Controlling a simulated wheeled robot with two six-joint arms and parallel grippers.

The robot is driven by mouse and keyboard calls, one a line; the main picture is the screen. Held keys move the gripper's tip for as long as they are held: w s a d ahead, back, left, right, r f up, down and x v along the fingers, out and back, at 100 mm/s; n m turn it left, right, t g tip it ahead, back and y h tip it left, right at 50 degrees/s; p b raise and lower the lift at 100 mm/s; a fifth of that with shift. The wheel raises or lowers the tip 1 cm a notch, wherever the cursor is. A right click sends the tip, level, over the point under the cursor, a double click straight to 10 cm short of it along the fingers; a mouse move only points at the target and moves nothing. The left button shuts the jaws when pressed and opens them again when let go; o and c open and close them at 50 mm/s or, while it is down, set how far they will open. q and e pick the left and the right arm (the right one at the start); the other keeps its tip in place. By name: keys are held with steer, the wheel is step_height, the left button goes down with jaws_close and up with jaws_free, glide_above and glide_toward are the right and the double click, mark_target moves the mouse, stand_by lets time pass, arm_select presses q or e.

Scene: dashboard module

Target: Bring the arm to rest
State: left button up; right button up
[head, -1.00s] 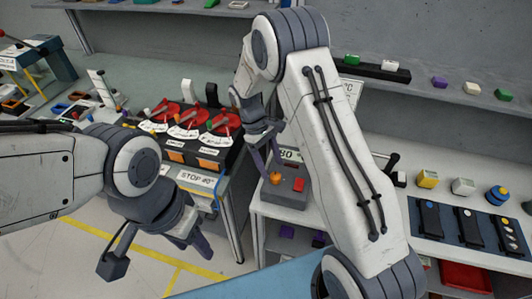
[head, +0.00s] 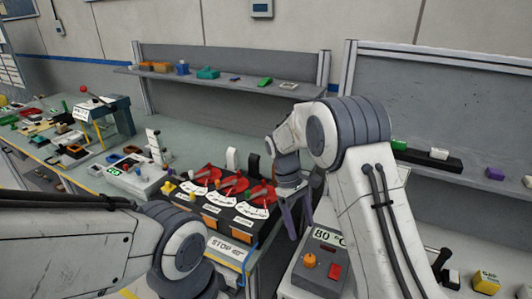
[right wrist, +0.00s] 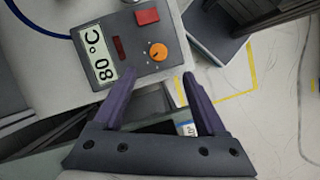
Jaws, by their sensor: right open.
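My right arm reaches in from the right in the head view. Its gripper (head: 290,222) points down, open and empty, between the red-lever panel and the 80 °C box (head: 318,285). In the right wrist view the two purple fingers (right wrist: 159,76) are spread apart with nothing between them. The box's orange knob (right wrist: 158,52) and red button (right wrist: 147,17) lie beyond the fingertips, apart from them. My left arm (head: 70,245) comes in from the left; its gripper is below the head view's edge.
The black panel (head: 240,228) with red levers and a STOP 40° label stands close to the right gripper. Benches with small parts lie left and right. A shelf (head: 220,78) runs along the back. A yellow floor line (right wrist: 240,97) shows in the wrist view.

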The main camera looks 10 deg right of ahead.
steer(key=s+a+r+t+y, duration=0.1)
steer(key=s+a+r, duration=0.35)
steer(key=s, duration=0.25)
steer(key=s+a+r+t, duration=0.1)
steer(key=s+a+r, duration=0.2)
steer(key=s+a, duration=0.35)
steer(key=s+t+y+b, duration=0.1)
steer(key=s+y, duration=0.1)
steer(key=s, duration=1.2)
steer(key=shift+a+f+n+t, duration=0.15)
steer(key=shift+f+n+t, duration=0.15)
